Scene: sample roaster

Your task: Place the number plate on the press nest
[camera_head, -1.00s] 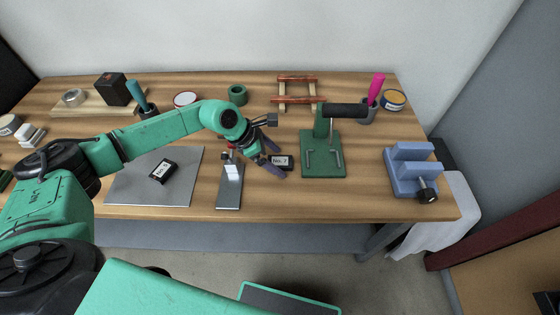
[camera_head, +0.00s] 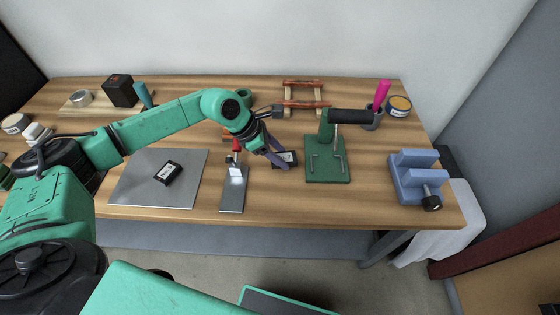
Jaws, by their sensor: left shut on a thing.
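A small black number plate (camera_head: 287,156) with a white label stands out on the wooden bench, just left of the green press (camera_head: 338,135). My left gripper (camera_head: 279,158) comes down at the plate's left side and is shut on it; the fingers hide part of it. Whether the plate touches the bench I cannot tell. The press has a green base with pale L-shaped rails, its nest (camera_head: 327,168), and this is empty. A second black plate (camera_head: 167,173) with a white label lies on the grey mat (camera_head: 135,188). My right gripper is not in view.
A grey metal strip with a red-handled clamp (camera_head: 232,195) lies left of the press. A blue block fixture (camera_head: 411,175) stands to the right. A wooden rack (camera_head: 303,98), a cup with a pink-handled tool (camera_head: 381,97) and a tin (camera_head: 398,105) are behind.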

